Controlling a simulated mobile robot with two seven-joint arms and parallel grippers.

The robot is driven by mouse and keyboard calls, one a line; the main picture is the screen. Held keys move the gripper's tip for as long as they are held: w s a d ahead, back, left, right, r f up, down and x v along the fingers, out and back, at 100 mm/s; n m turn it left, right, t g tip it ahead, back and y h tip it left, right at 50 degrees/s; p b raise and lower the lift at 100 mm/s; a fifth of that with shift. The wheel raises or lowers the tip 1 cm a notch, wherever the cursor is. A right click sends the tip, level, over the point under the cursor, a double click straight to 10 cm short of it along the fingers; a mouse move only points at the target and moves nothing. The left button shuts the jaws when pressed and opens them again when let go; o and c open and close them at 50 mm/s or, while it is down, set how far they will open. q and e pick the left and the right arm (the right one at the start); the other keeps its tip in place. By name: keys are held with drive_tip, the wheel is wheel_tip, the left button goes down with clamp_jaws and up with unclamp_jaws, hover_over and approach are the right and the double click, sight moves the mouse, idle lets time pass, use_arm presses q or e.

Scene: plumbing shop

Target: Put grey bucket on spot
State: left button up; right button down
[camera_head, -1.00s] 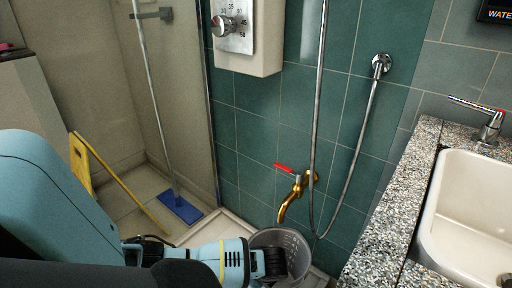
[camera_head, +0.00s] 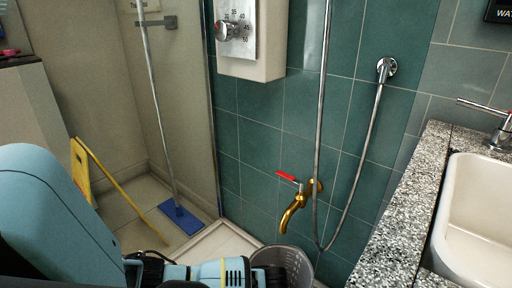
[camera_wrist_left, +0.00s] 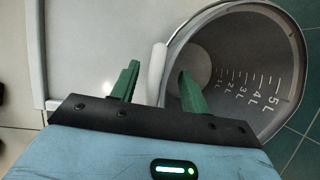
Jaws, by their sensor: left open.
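The grey bucket (camera_head: 290,262) stands low at the bottom of the head view, below and just left of the brass tap (camera_head: 295,205). In the left wrist view the bucket (camera_wrist_left: 262,75) is seen from above, empty, with litre marks inside. My left gripper (camera_wrist_left: 158,78) is open. Its green fingers are on either side of the bucket's pale rim or handle piece, one finger over the inside of the bucket and one outside. Whether they touch it I cannot tell. In the head view my left forearm hides part of the bucket. No marked spot is clearly visible.
A granite counter (camera_head: 405,200) with a white sink (camera_head: 476,215) stands at the right. A shower hose (camera_head: 319,130) hangs by the tiled wall. A blue mop (camera_head: 180,216) and a yellow floor sign (camera_head: 82,168) are at the left. A pale raised shower edge (camera_head: 222,243) lies behind my arm.

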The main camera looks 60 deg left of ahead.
use_arm(q)
drive_tip(key=shift+d+r, duration=0.1)
drive_tip(key=shift+r, duration=0.1)
drive_tip(key=p+v, duration=0.5)
drive_tip(key=v, duration=0.6)
drive_tip(key=shift+r+p, duration=0.3)
drive_tip(key=shift+p, duration=0.05)
use_arm(e)
wheel_tip(320, 180, up, 6)
drive_tip(key=shift+w+r+t, duration=0.15)
drive_tip(key=shift+w+t, duration=0.15)
drive_tip(key=shift+w, duration=0.1)
use_arm(q)
drive_tip(key=shift+d, duration=0.1)
use_arm(e)
drive_tip(key=shift+w, duration=0.25)
use_arm(q)
drive_tip(key=shift+s, duration=0.1)
use_arm(e)
drive_tip(key=shift+w, duration=0.1)
